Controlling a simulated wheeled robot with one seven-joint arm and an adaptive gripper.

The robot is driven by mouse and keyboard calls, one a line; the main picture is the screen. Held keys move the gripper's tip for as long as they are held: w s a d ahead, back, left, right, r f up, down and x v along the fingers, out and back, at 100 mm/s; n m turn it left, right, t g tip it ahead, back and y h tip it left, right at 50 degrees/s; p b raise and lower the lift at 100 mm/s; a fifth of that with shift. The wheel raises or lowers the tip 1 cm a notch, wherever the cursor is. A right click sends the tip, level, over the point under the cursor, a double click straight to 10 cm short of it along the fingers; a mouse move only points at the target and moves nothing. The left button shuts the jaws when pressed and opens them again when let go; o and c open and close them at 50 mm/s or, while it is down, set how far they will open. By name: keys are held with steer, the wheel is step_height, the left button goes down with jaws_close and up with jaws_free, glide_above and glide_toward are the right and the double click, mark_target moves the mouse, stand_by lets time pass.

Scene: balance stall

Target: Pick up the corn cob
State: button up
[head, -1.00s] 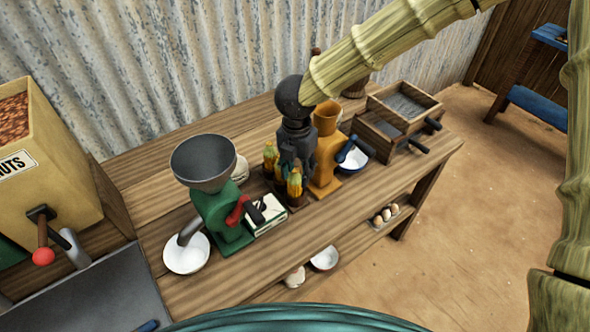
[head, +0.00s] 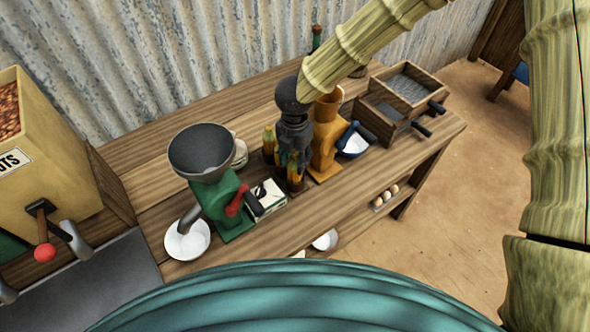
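Corn cobs (head: 268,140) with yellow kernels and green husk stand in a small group on the wooden bench, between the green grinder and the orange mill. My gripper (head: 294,165) points down over them from the end of my bamboo-like arm. Its dark fingers cover much of the front cob (head: 296,181), which shows only in part. The fingers are around or in front of this cob; I cannot tell whether they touch it or how far apart they are.
A green grinder (head: 228,205) with a metal hopper stands left of the cobs, with a white bowl (head: 187,240) under its spout. A small box (head: 269,197) sits close by. An orange mill (head: 325,145) stands just right. Wooden drawer boxes (head: 377,117) stand farther right.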

mark_target(294, 166)
step_height(294, 166, down, 3)
steer(key=shift+w+f+p, duration=0.1)
steer(key=shift+p, duration=0.4)
steer(key=shift+f, duration=0.25)
steer(key=c, duration=0.7)
